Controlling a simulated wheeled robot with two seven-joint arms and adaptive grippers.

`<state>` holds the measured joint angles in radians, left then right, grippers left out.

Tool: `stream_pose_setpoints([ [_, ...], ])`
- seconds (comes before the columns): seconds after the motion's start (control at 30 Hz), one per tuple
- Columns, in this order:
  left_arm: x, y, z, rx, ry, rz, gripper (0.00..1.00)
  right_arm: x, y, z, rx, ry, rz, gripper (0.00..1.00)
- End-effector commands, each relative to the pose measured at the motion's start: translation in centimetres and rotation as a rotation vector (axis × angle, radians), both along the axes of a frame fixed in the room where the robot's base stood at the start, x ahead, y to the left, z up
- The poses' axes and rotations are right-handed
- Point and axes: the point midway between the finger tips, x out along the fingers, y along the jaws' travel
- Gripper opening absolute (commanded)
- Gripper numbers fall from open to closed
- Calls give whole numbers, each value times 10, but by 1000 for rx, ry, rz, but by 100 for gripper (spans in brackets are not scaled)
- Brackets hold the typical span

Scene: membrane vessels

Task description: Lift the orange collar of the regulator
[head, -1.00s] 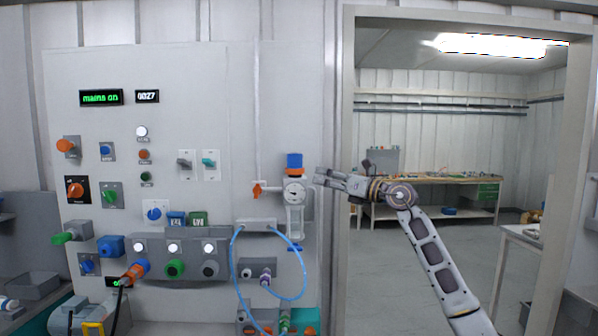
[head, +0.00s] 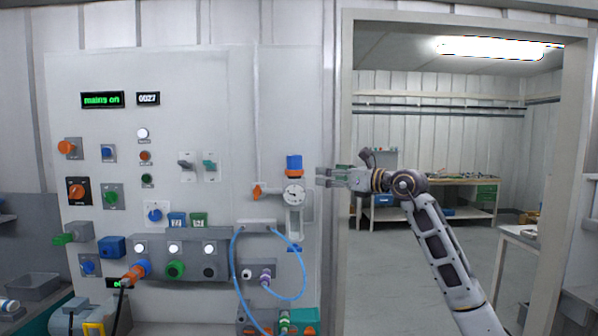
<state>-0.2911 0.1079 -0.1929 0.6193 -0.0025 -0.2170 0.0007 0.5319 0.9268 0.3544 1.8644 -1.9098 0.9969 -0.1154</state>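The regulator is on the right part of the wall panel. It has a blue knob (head: 294,161) on top, the orange collar (head: 294,173) just under it and a round white gauge (head: 294,194) below. My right gripper (head: 321,177) comes in from the right, level and pointing left at about the height of the collar. Its two fingers look apart with nothing between them. In the picture a small gap lies between the fingertips and the collar; depth is hard to tell. My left gripper is out of view.
An orange valve handle (head: 257,191) sticks out left of the gauge. A blue hose (head: 304,275) loops below the regulator. The door frame (head: 345,130) stands just behind my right gripper in the picture. The doorway floor is open, with a workbench (head: 450,184) beyond.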

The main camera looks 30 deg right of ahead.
Motion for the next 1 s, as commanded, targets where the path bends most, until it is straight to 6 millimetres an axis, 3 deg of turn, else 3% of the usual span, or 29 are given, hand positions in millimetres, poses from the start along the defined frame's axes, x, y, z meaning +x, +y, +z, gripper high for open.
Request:
stream_pose_setpoints([
  [0.37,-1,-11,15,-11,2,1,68,34,8,3,2,-1,1,78],
  [0.77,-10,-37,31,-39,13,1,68,78,20,3,2,-1,2,78],
  [1.0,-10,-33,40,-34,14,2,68,106,26,3,2,-1,2,78],
])
